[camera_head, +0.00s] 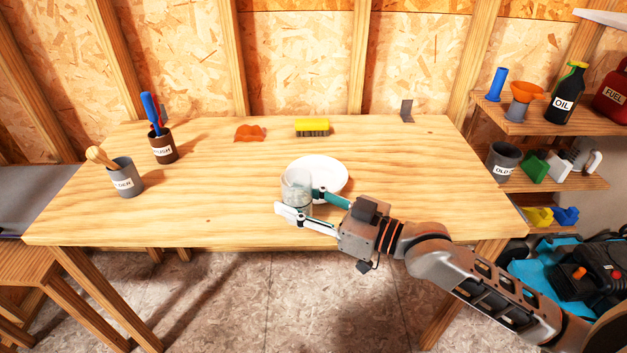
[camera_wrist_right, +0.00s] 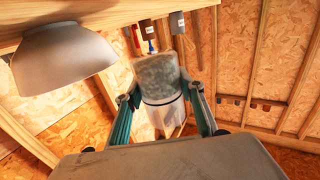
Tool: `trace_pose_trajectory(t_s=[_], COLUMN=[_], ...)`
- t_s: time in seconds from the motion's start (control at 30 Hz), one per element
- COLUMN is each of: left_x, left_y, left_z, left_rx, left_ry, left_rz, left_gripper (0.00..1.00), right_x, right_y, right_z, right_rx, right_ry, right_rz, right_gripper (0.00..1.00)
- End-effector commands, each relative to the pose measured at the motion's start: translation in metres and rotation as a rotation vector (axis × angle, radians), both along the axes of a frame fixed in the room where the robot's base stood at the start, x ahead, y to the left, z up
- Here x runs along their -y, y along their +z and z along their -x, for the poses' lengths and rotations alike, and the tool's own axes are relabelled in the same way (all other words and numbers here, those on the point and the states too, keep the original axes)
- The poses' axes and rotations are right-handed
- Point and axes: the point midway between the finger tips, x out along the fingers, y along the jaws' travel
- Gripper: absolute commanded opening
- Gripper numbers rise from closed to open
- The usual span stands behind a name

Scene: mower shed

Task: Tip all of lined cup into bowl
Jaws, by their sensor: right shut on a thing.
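A clear cup (camera_head: 297,187) is between the fingers of my right gripper (camera_head: 308,208), which is shut on it. The cup looks roughly upright at the near left side of the white bowl (camera_head: 325,170) and covers part of its rim. The right wrist view, which is turned upside down, shows the cup (camera_wrist_right: 158,90) with greyish contents in its lower part and a clear part towards its mouth. The bowl (camera_wrist_right: 62,65) is beside it there, apart from the cup. The bowl looks empty where I see inside. My left gripper is not in view.
On the workbench (camera_head: 225,210) stand a grey pot (camera_head: 125,180) and a dark brown pot (camera_head: 163,148) at the left. An orange cloth (camera_head: 250,133) and a yellow brush (camera_head: 312,126) lie behind the bowl. Shelves with an oil bottle (camera_head: 568,92) are at the right.

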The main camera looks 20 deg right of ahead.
Motion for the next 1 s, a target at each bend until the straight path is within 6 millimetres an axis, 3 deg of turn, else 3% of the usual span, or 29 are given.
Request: trace_pose_trajectory(t_s=[0.03,0.27,0.57,1.0], left_x=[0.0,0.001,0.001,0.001], left_y=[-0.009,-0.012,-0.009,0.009], left_z=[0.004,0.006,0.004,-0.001], left_rx=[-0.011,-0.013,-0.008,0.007], left_ry=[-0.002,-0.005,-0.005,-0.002], left_rz=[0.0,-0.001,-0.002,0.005], left_gripper=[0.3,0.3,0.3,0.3], right_x=[0.002,0.005,0.005,0.009], right_y=[-0.013,-0.019,-0.016,0.006], right_z=[-0.003,-0.007,-0.007,-0.013], right_rx=[-0.005,0.003,0.001,-0.129], right_ry=[0.008,0.026,0.025,0.023], right_rz=[0.003,-0.001,-0.005,-0.096], right_gripper=[0.14,0.14,0.14,0.14])
